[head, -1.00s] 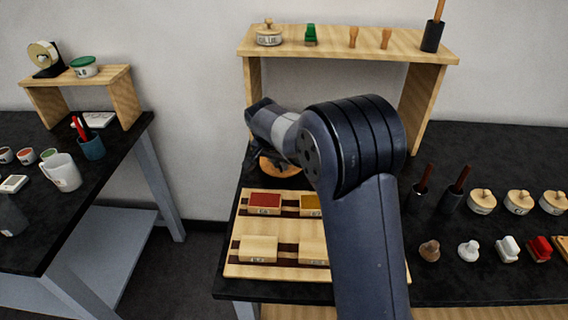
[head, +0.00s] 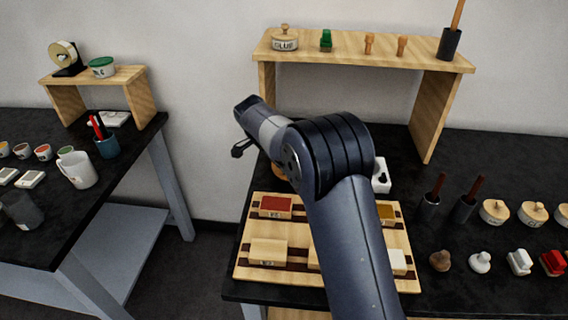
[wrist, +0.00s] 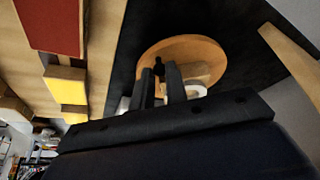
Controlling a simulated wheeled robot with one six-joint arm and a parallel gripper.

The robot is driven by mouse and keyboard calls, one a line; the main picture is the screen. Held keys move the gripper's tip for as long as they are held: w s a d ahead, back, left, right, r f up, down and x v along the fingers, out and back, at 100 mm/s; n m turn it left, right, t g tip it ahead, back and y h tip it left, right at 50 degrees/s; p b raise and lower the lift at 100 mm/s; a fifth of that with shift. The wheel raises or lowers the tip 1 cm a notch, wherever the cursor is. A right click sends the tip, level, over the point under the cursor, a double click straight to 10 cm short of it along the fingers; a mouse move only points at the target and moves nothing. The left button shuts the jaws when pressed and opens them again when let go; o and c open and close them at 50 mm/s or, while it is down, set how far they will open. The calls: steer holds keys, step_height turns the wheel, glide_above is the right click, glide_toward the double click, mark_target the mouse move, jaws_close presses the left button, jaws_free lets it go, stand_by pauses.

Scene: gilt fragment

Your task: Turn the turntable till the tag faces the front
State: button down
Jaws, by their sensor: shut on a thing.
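The turntable is a round wooden disc (wrist: 190,55) in the wrist view, on the black bench top. In the head view only a small edge of it (head: 280,173) shows beside my arm. A small dark peg (wrist: 158,68) shows over the disc, between my fingers. My gripper (wrist: 161,78) is shut on this dark peg; I cannot tell exactly how the peg joins the disc. In the head view my wrist and arm hide most of the turntable. I cannot make out a tag on it in either view.
A wooden board with colored blocks (head: 250,273) lies in front of the turntable. A wooden shelf (head: 435,110) stands behind it. A white block (head: 381,176) stands right of my arm. Stamps and lidded pots stand at right; another table (head: 60,240) is at left.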

mark_target(273, 168)
steer(key=shift+w+a+r+m+g+h+p, duration=0.1)
steer(key=shift+w+a+m+g+p, duration=0.15)
steer(key=shift+m+p, duration=0.25)
steer(key=shift+w+a+f+m+g+h+p, duration=0.15)
steer(key=shift+w+a+m+p, duration=0.1)
steer(key=shift+m, duration=0.4)
steer(key=shift+w+a+r+m+g+h+p, duration=0.15)
steer(key=shift+w+a+m+g+p, duration=0.1)
steer(key=shift+m+p, duration=0.25)
steer(key=shift+w+a+m+g+p, duration=0.25)
steer(key=shift+w+m+p, duration=0.2)
steer(key=shift+m, duration=0.35)
steer(key=shift+w+a+m+g+p, duration=0.2)
steer(key=shift+w+m+p, duration=0.1)
steer(key=shift+m+p, duration=0.35)
steer(key=shift+w+m, duration=0.15)
steer(key=shift+m, duration=0.25)
steer(key=c, duration=1.4)
jaws_free()
steer(key=v, duration=1)
steer(key=shift+a+r+p, duration=0.2)
steer(key=shift+r+p, duration=0.05)
steer(key=shift+p, duration=0.15)
steer(key=shift+w+f, duration=0.1)
